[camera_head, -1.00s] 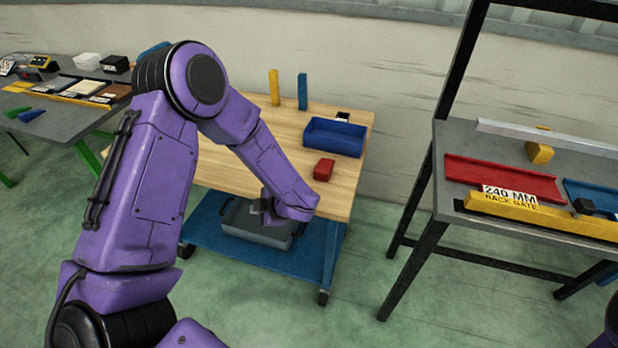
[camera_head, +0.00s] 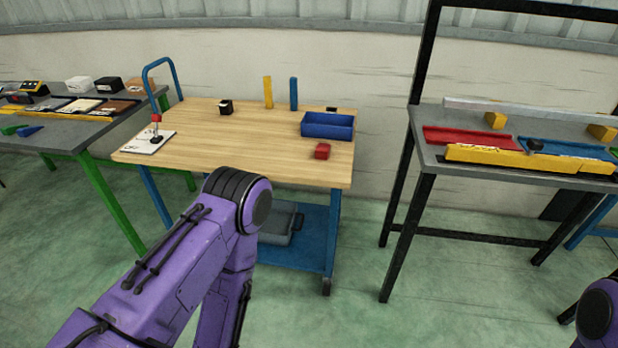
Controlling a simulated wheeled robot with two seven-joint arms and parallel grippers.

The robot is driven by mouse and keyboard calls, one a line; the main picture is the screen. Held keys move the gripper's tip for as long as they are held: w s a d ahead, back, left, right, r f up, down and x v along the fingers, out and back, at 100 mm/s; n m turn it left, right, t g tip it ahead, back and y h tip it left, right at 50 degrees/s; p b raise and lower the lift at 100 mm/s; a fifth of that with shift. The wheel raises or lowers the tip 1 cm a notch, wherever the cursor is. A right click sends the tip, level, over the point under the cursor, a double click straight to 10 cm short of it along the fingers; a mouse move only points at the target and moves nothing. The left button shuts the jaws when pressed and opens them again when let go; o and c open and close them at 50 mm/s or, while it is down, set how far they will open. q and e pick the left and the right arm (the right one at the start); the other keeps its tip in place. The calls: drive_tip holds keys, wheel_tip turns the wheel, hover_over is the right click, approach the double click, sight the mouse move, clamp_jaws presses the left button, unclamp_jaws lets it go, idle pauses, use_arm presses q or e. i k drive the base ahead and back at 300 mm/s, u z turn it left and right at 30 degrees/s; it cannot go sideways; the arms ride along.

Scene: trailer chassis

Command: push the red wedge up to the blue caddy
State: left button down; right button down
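The red wedge (camera_head: 322,151) sits on the wooden top of the cart, near its right front part. The blue caddy (camera_head: 327,126) is an open tray just behind the wedge, near the right edge of the top. A narrow strip of wood seems to show between the two. My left arm is bent in front of the cart, with its forearm pointing down; its gripper is out of the picture. Only a purple piece of my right arm shows at the lower right, and its gripper is not visible.
The wooden cart top (camera_head: 225,150) is mostly clear. A yellow post (camera_head: 268,92) and a blue post (camera_head: 293,94) stand at its back. A red-topped joystick (camera_head: 156,128) is at its left. A grey bin (camera_head: 278,225) sits on the lower shelf. A grey bench (camera_head: 520,172) stands right.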

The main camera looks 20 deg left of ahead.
sight(322, 152)
drive_tip(key=z, duration=0.3)
drive_tip(key=k, duration=0.25)
drive_tip(key=u, duration=1.1)
drive_tip(key=i, duration=0.85)
drive_tip(key=u, duration=0.1)
